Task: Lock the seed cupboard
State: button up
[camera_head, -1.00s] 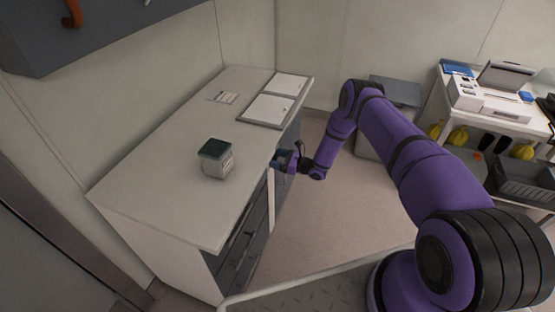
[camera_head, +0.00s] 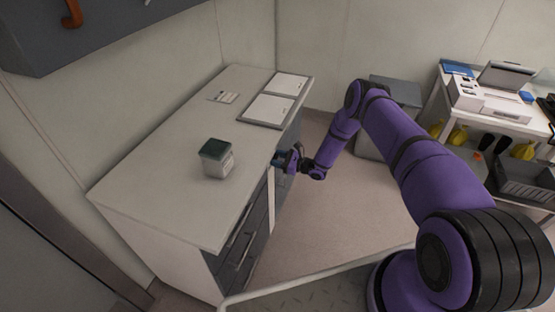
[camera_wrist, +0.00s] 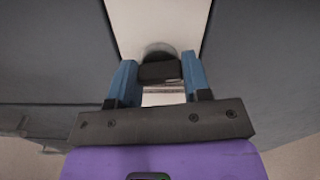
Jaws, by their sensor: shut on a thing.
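The cupboard unit (camera_head: 150,235) has a pale top and grey fronts. My gripper (camera_head: 277,160) is at its front, just below the top's edge. In the wrist view, my gripper's blue fingers (camera_wrist: 160,76) are shut on a dark block-shaped lock piece (camera_wrist: 159,71). Behind that piece is a round grey disc (camera_wrist: 157,48) on a pale upright strip (camera_wrist: 150,18) between two grey fronts (camera_wrist: 55,60). The fingers cover the sides of the piece, and I cannot tell whether it is a key or a knob, or how the lock is set.
A grey bin (camera_head: 392,92) and a loaded shelf table (camera_head: 490,110) stand at the right. The floor (camera_head: 325,215) in front is clear.

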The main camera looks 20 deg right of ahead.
jog(key=n, duration=1.2)
jog(key=shift+n, duration=2.1)
jog(key=o, duration=0.9)
jog(key=v, duration=1.1)
